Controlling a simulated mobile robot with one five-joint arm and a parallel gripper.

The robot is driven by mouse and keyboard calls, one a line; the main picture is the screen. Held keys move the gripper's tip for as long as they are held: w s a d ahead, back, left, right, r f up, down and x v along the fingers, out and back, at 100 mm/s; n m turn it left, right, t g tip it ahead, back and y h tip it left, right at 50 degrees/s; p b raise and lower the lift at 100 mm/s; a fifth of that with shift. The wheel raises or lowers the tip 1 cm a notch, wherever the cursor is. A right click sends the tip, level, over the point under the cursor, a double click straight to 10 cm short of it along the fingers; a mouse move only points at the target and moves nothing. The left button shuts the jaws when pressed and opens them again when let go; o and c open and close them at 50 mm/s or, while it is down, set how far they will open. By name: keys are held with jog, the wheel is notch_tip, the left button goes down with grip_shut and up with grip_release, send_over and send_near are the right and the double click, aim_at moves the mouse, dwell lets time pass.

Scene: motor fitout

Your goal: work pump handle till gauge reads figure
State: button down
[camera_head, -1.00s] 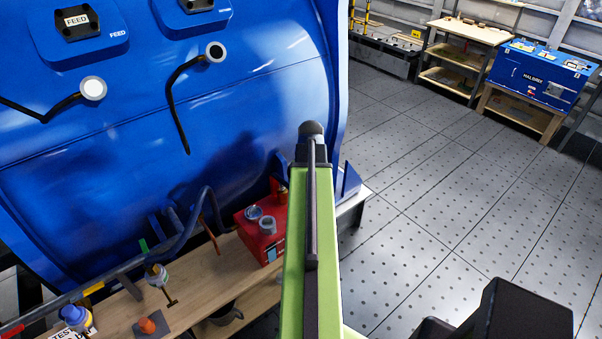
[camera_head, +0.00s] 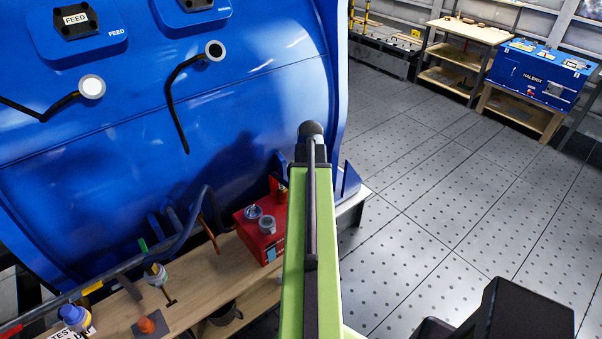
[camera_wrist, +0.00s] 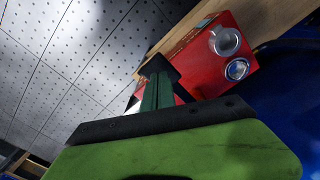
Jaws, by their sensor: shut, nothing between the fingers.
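A red pump box (camera_head: 262,240) stands on the wooden bench in the head view, just left of my arm. On top it carries a round dial, likely the gauge (camera_head: 253,212), and a grey open cylinder (camera_head: 267,226). The wrist view also shows the red box (camera_wrist: 195,48), the dial (camera_wrist: 237,69) and the cylinder (camera_wrist: 225,41). The dial's reading is too small to tell. I cannot make out the pump handle. My gripper (camera_wrist: 158,68) is shut and empty, in front of the box in the wrist view; whether it touches is unclear. In the head view my arm hides it.
A large blue machine (camera_head: 230,110) rises behind the bench (camera_head: 205,275). Open floor (camera_head: 430,190) lies right, with a blue cabinet (camera_head: 538,75) beyond.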

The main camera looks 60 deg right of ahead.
notch_tip(320, 180, down, 8)
jog(key=b, duration=0.7)
notch_tip(320, 180, up, 9)
jog(key=p, duration=0.8)
jog(key=shift+p, duration=0.3)
jog(key=shift+f, duration=0.25)
